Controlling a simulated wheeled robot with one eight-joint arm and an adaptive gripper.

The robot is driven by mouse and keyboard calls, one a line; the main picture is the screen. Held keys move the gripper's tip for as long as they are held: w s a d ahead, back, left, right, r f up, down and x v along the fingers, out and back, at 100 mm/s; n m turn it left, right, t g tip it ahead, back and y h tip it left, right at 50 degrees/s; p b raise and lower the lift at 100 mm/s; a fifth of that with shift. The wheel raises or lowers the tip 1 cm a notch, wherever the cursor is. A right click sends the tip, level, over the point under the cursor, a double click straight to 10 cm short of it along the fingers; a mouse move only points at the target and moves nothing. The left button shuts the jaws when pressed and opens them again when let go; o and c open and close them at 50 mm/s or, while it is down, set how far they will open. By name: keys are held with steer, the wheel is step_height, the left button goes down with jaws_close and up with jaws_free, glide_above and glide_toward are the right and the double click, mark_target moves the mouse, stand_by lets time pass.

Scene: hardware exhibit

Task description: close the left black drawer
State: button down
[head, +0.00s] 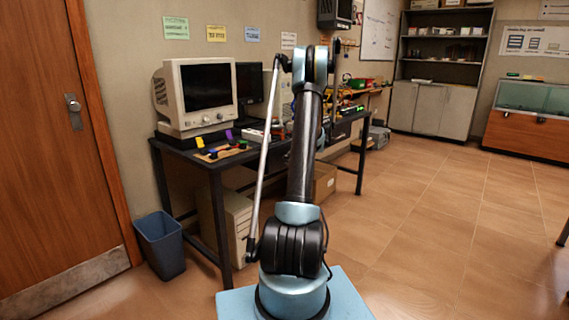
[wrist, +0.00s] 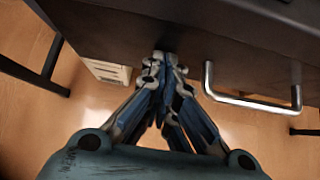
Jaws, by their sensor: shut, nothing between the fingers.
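In the wrist view a dark drawer front (wrist: 240,50) runs across the top. A silver bar handle (wrist: 250,102) sticks out from its right part. I take this to be the black drawer, but I cannot tell how far open it is or whether it is the left one. My gripper (wrist: 163,60) is shut and empty, left of the handle, with its fingertips at the lower edge of the dark surface. I cannot tell whether they touch it. In the head view my arm covers part of the black desk (head: 205,163), and neither gripper nor handle can be made out.
An old monitor (head: 200,93) and small items stand on the desk. A pale computer tower (head: 227,225) is underneath; a blue bin (head: 160,245) stands left, near a wooden door (head: 55,140). Dark legs (wrist: 52,58) flank the wrist view. Tiled floor (head: 440,235) is clear to the right.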

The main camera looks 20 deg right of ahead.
steer(key=shift+w+a+r, duration=0.15)
steer(key=shift+w+a, duration=0.15)
steer(key=shift+w, duration=0.05)
